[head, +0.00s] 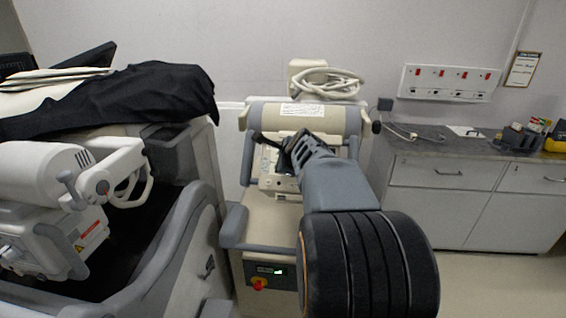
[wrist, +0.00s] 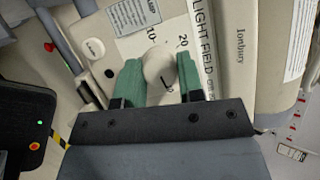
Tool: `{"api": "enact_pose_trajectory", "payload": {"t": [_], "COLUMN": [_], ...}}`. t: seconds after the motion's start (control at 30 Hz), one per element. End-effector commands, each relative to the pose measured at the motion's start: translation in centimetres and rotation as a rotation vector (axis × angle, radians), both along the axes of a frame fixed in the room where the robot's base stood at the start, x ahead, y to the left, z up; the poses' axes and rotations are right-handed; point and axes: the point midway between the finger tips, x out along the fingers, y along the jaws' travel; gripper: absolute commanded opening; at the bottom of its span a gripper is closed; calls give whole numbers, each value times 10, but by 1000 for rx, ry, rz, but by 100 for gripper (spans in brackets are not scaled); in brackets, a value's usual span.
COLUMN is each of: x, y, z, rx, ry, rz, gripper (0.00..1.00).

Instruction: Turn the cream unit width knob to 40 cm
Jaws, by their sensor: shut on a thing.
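The cream unit (head: 262,203) stands in the middle of the head view, with its control panel facing up under my arm. In the wrist view its round cream knob (wrist: 158,64) sits on a white dial plate (wrist: 133,48). The numbers 10 and 20 show beyond the knob; other marks are hidden by the knob and gripper. A short dark line shows on the knob's near side, towards my gripper body. My gripper (wrist: 160,80) has its green fingers on both sides of the knob and is shut on it. In the head view the knob is hidden behind my gripper.
A white and grey machine (head: 75,190) with a black cover (head: 130,95) stands close on the left. A grey-topped cabinet (head: 470,185) is on the right. On the cream unit are a coiled cable (head: 328,82) and a red knob (head: 259,284). Some floor is clear at right.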

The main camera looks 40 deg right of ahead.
Motion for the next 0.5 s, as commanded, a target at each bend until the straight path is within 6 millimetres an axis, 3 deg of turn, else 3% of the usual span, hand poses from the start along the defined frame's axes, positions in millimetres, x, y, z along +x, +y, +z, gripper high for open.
{"api": "enact_pose_trajectory", "payload": {"t": [0.5], "x": [0], "y": [0], "z": [0], "rx": [66], "ry": [-65], "rz": [-90], "gripper": [11]}}
